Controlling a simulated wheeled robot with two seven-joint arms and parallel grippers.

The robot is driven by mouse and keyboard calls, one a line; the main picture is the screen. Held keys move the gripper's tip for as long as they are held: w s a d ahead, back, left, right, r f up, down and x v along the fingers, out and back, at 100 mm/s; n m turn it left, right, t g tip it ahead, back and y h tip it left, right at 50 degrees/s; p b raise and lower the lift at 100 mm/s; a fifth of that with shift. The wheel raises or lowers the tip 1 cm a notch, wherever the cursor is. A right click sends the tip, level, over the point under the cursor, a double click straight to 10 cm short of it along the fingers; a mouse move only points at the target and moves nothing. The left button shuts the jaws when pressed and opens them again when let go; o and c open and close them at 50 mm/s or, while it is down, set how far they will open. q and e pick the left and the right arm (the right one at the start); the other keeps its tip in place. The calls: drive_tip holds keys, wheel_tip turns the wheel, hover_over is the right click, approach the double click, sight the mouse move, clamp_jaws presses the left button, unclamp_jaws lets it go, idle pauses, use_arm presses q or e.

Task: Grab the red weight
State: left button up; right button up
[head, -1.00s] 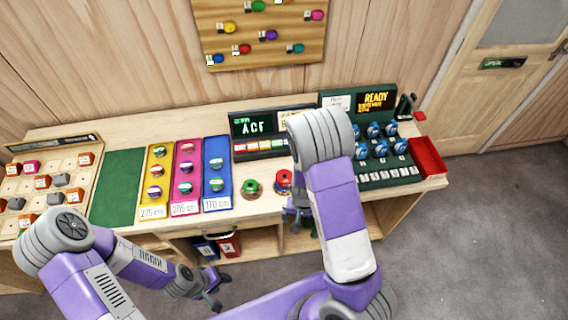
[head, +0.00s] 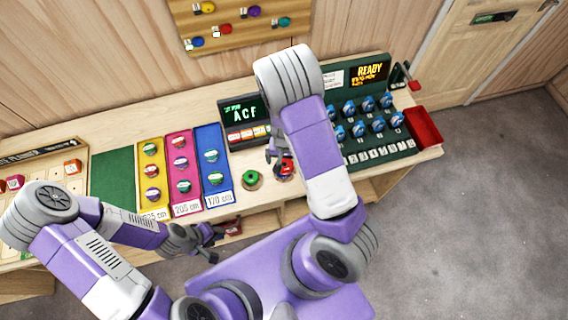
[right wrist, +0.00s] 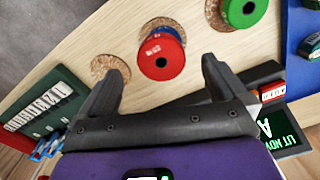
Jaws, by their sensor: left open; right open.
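The red weight (head: 286,170) sits on the bench, partly hidden by my right arm in the head view. In the right wrist view the red weight (right wrist: 161,62) is a red disc with a blue part on its upper edge, on a cork pad. My right gripper (right wrist: 160,68) is open, and the weight shows between its fingertips, not gripped. In the head view my right gripper (head: 274,158) is beside the weight, largely covered by my arm. My left gripper (head: 220,232) is open and empty by the bench's front edge.
A green weight (right wrist: 244,10) sits on a cork pad beside the red one. A bare cork pad (right wrist: 110,66) lies on the other side. A green rack with blue devices (head: 385,145), a red tray (head: 424,127) and a blue strip (head: 212,170) flank the spot.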

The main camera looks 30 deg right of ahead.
sight(285, 164)
drive_tip(key=f, duration=0.3)
drive_tip(key=shift+w+d, duration=0.15)
drive_tip(key=shift+w, duration=0.1)
drive_tip(key=shift+f, duration=0.45)
drive_tip(key=c, duration=1.5)
